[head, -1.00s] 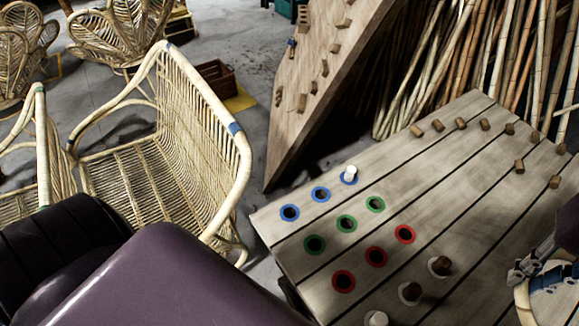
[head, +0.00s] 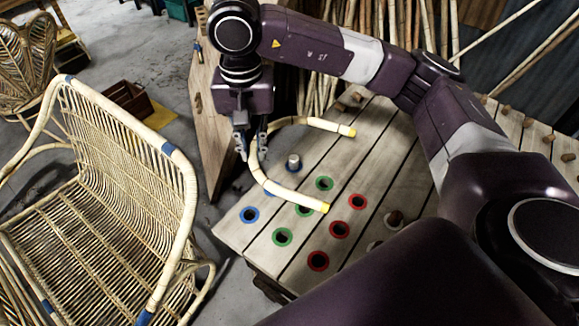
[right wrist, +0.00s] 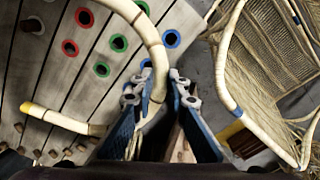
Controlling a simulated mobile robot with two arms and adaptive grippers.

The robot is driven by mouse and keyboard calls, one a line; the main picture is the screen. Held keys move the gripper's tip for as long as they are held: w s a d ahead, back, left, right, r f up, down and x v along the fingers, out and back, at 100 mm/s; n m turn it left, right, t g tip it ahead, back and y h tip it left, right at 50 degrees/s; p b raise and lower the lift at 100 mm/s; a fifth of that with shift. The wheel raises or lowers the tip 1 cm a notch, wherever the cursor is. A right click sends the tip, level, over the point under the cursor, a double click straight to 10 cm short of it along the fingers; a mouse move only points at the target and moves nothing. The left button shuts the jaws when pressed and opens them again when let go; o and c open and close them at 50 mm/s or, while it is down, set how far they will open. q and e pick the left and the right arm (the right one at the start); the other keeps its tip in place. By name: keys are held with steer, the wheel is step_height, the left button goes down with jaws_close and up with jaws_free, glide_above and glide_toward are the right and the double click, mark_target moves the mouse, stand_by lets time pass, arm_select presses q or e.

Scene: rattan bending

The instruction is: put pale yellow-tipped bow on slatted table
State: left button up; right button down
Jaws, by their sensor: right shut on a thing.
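The bow (head: 282,189) is a U-shaped pale rattan piece with yellow tips. My right gripper (head: 252,152) is shut on its curved middle at the table's left end. Its two arms reach rightward over the slatted table (head: 330,180); I cannot tell whether they touch the planks. In the right wrist view the bow (right wrist: 152,50) passes by the fingers of my right gripper (right wrist: 164,82), one yellow tip showing at the left. The slatted table (right wrist: 88,85) lies below it there. My left gripper is not in view.
The table has blue, green and red ringed holes, a white peg (head: 293,161) and several wooden pegs. A rattan bench (head: 100,215) stands left of it. A leaning wooden board (head: 208,120) and bamboo poles stand behind. A crate (head: 127,97) is on the floor.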

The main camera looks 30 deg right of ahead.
arm_select(q)
steer(key=shift+o, duration=1.2)
steer(key=shift+s+r, duration=0.1)
steer(key=shift+r, duration=0.4)
arm_select(e)
steer(key=w+m, duration=0.1)
arm_select(q)
steer(key=shift+o, duration=0.7)
steer(key=shift+r+p, duration=0.15)
steer(key=shift+p, duration=0.2)
arm_select(e)
steer(key=m+p, duration=0.2)
steer(key=p, duration=0.1)
glide_above(256, 205)
step_height(256, 205, down, 16)
steer(key=shift+r, duration=0.2)
steer(key=shift+f+p, duration=0.6)
steer(key=shift+f, duration=1.9)
steer(key=c, duration=1.9)
jaws_free()
arm_select(q)
step_height(256, 205, up, 4)
steer(key=shift+r, duration=0.1)
